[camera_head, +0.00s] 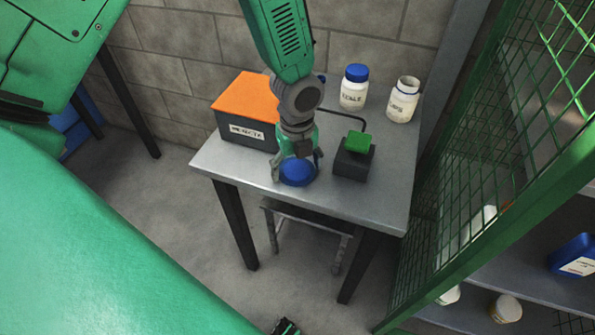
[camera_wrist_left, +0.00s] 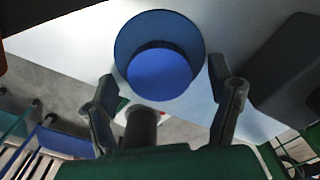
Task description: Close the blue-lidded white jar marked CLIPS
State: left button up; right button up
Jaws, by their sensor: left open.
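A round blue lid (camera_head: 298,173) lies on the grey table near its front edge; it also shows in the left wrist view (camera_wrist_left: 160,75). My left gripper (camera_head: 297,168) points down over the lid, its open fingers on either side of it. In the left wrist view the fingers (camera_wrist_left: 165,105) stand apart with the lid between and beyond them; I cannot tell whether they touch it. An open white jar (camera_head: 403,102) without a lid stands upright at the back right. A white jar with a blue lid (camera_head: 354,88) stands left of it. Both labels are too blurred to read surely.
An orange-topped dark box (camera_head: 247,105) stands at the table's left. A black block with a green top (camera_head: 354,158) stands just right of my left gripper. A green mesh door (camera_head: 490,130) borders the table's right side. The table's front right corner (camera_head: 390,205) is bare.

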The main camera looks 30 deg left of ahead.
aim_at(297, 169)
pick_arm(q)
jog(key=shift+f, duration=0.25)
jog(key=shift+r, duration=0.1)
jog(key=c, duration=0.8)
notch_tip(297, 169, up, 10)
jog(key=shift+p, duration=1)
